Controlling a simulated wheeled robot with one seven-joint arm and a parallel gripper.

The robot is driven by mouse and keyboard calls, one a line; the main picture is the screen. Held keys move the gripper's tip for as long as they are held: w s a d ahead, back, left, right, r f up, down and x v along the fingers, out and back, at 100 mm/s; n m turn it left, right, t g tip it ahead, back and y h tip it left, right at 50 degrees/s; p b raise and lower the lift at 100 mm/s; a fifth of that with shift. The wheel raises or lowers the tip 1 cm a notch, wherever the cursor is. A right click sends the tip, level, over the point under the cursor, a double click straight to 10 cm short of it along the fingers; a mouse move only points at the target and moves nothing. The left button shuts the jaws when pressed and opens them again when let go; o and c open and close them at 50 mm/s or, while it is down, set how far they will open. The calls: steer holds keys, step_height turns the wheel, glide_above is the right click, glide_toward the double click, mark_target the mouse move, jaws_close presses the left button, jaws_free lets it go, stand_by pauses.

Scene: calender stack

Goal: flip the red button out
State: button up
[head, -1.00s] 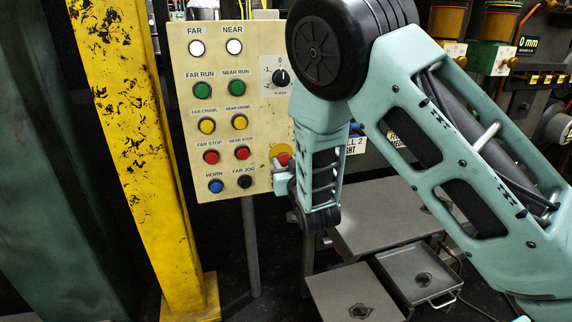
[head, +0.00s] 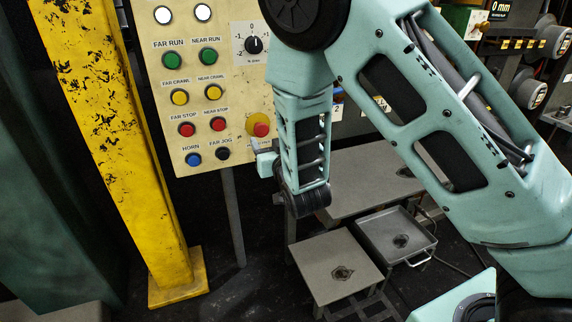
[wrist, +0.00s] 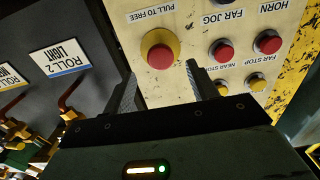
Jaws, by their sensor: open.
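The red button (head: 261,130) is a mushroom knob on a yellow round backing, at the lower right of the cream control panel (head: 228,76). In the wrist view the red button (wrist: 160,55) shows whole, beside a label reading "PULL TO FREE". My gripper (head: 262,163) is just below the button in the head view, partly hidden by my arm. In the wrist view my gripper (wrist: 162,84) is open and empty. Its two fingers point toward the panel, with the button beyond the gap between the tips. No contact with the button shows.
Red stop buttons (wrist: 222,51) and yellow crawl buttons (wrist: 257,83) sit close beside the right finger in the wrist view. A yellow post (head: 110,130) stands left of the panel. Grey steps and a tray (head: 398,238) lie low at the right.

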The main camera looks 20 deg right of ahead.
steer(key=s+p, duration=0.8)
steer(key=s, duration=0.5)
steer(key=shift+s+p, duration=0.2)
steer(key=shift+p, duration=0.15)
steer(key=shift+w+a, duration=0.1)
